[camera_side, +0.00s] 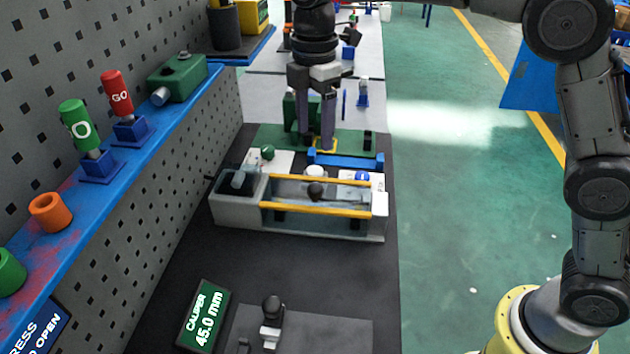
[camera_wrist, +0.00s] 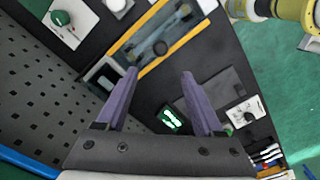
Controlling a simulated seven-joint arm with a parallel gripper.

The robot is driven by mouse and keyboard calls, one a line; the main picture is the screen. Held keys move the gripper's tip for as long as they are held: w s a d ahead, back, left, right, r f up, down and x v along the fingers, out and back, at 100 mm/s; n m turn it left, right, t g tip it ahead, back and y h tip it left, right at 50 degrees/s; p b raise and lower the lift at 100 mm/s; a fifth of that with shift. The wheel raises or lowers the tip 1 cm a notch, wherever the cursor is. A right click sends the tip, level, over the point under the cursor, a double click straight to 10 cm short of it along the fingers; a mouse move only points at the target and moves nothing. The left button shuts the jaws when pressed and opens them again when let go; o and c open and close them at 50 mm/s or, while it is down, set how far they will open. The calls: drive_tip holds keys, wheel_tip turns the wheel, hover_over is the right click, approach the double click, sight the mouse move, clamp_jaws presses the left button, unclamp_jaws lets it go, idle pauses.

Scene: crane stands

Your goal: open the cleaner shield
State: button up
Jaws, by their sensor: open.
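The cleaner (camera_side: 227,215) is a long grey box across the dark bench in the side view, with yellow rails along its long sides. Its shield (camera_side: 290,188) looks like a clear panel between the rails, with a round black knob (camera_side: 316,191) near the middle. In the wrist view the knob (camera_wrist: 160,47) shows just beyond my fingertips, between the yellow rails (camera_wrist: 140,27). My gripper (camera_side: 316,138) points down with its purple fingers apart and nothing between them. In the side view it appears behind the cleaner, apart from the knob. Its exact height is hard to tell.
A green board with a blue bar (camera_side: 345,160) lies behind the cleaner. A white panel with a green knob (camera_side: 267,152) is beside it. A "CALIPER 45.0 mm" sign (camera_side: 203,316) and a grey plate (camera_side: 330,330) are in front. A pegboard wall with a blue shelf (camera_side: 150,140) bounds the left.

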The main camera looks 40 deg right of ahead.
sight(315, 186)
wheel_tip(315, 186, down, 13)
drive_tip(key=shift+r, duration=0.1)
idle(0.3)
clamp_jaws()
idle(1.4)
